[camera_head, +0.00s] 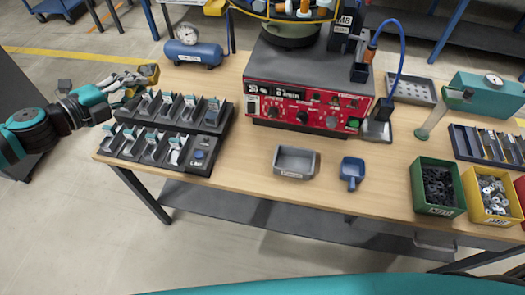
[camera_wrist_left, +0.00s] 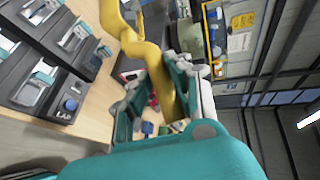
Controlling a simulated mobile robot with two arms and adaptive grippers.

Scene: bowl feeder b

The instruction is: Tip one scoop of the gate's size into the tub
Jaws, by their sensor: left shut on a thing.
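A grey open tub (camera_head: 296,162) stands on the bench near its front edge. A small blue scoop (camera_head: 352,172) lies just right of it, untouched. The red feeder base (camera_head: 310,105) stands behind them, with a bowl (camera_head: 290,25) on top, cut off by the frame. A small label reading like M8 (camera_head: 345,19) is beside the bowl; the gate itself is hard to make out. My left gripper (camera_head: 128,88) is above the bench's left end, shut on a curved yellow piece (camera_head: 150,73). The wrist view shows this yellow piece (camera_wrist_left: 168,75) between the fingers. My right gripper is not in view.
A black rack of compartments (camera_head: 165,135) lies below and right of my left gripper. A blue tank (camera_head: 194,53) is behind it. Green (camera_head: 437,211) and yellow (camera_head: 489,215) bins of parts stand at right. The bench around the tub is mostly clear.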

